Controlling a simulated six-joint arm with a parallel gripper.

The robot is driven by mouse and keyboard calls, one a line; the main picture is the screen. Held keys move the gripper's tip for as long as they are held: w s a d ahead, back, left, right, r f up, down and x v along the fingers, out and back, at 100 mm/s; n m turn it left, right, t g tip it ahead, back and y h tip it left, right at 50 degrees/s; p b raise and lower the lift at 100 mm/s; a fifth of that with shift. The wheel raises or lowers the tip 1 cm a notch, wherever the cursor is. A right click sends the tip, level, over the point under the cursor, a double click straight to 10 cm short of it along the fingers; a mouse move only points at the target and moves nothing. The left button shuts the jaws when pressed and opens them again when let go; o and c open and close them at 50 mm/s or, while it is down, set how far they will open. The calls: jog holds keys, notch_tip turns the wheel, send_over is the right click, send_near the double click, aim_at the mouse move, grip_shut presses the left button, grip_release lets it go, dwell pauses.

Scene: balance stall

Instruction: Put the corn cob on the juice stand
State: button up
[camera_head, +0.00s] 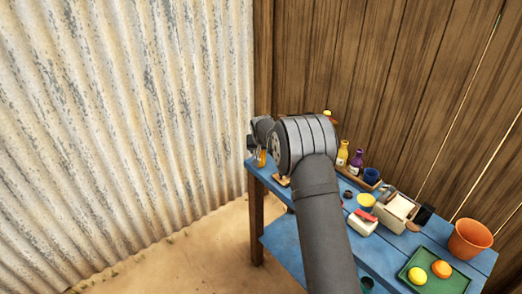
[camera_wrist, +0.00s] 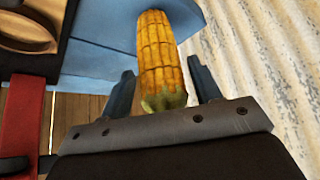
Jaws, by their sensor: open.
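A yellow corn cob (camera_wrist: 160,55) with a greenish end shows in the wrist view, lying between the two fingers of my gripper (camera_wrist: 162,82). The fingers are open, with a gap on each side of the cob. In the head view a small orange-yellow shape, probably the cob (camera_head: 262,158), shows at the table's far left end, beside my gripper (camera_head: 258,150), which is mostly hidden by my arm. A wooden rack (camera_head: 352,182) with small bottles and a blue cup stands at the back of the table, partly behind my arm; I cannot tell whether it is the juice stand.
The blue table (camera_head: 400,245) also holds a scale-like box (camera_head: 396,211), a red-and-white block (camera_head: 362,222), a green tray (camera_head: 415,255) with round fruit, and an orange pot (camera_head: 469,239). A plank wall and corrugated sheet stand close behind and left.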

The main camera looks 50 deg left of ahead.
jog(key=shift+r, duration=0.25)
jog(key=v, duration=1.2)
jog(key=shift+f, duration=0.1)
jog(key=x, duration=1.2)
jog(key=shift+f, duration=0.1)
jog(key=shift+r, duration=1.1)
